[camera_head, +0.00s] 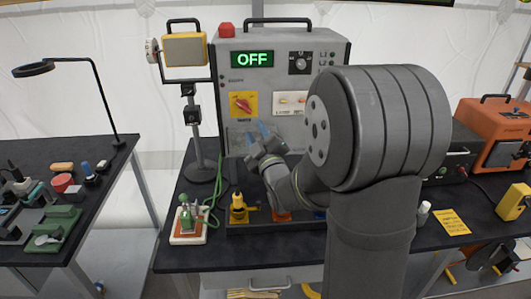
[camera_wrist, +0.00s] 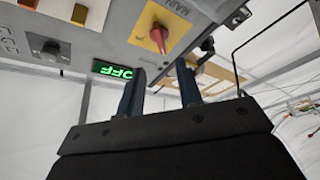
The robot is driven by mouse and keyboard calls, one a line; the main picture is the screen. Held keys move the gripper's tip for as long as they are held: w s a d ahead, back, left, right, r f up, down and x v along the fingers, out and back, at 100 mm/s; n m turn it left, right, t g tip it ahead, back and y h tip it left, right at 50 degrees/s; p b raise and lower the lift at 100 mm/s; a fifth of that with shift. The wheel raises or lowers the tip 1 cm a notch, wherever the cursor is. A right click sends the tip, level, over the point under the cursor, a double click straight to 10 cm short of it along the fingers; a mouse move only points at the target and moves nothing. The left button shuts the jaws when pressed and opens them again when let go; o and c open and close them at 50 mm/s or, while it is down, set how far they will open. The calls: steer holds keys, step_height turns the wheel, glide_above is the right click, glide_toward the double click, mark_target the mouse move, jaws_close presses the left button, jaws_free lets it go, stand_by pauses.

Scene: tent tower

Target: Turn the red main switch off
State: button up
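The red main switch (camera_head: 243,104) is a rotary knob on a yellow plate on the front of a grey control cabinet. Its handle looks close to horizontal in the head view, slightly tilted. A display (camera_head: 252,59) above it reads OFF in green. My gripper (camera_head: 257,133) is just below the yellow plate, near the cabinet front. In the wrist view, my gripper (camera_wrist: 161,88) has its two dark fingers apart with nothing between them. The red switch (camera_wrist: 158,38) shows beyond the fingertips, apart from them. The display (camera_wrist: 113,69) reads OFF there too.
The cabinet also carries a black knob (camera_head: 300,63) and a white panel (camera_head: 291,102) right of the switch. A work lamp (camera_head: 185,50) stands to its left. A yellow part (camera_head: 238,208) and a green-handled device (camera_head: 188,220) stand below on the black bench.

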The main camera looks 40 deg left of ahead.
mark_target(245, 109)
steer(key=v, duration=0.7)
steer(key=shift+s+d, duration=0.15)
steer(key=shift+d, duration=0.2)
steer(key=x, duration=1.7)
steer(key=shift+a+f, duration=0.15)
steer(key=shift+a, duration=0.15)
steer(key=shift+m+t, duration=0.3)
steer(key=shift+m, duration=0.2)
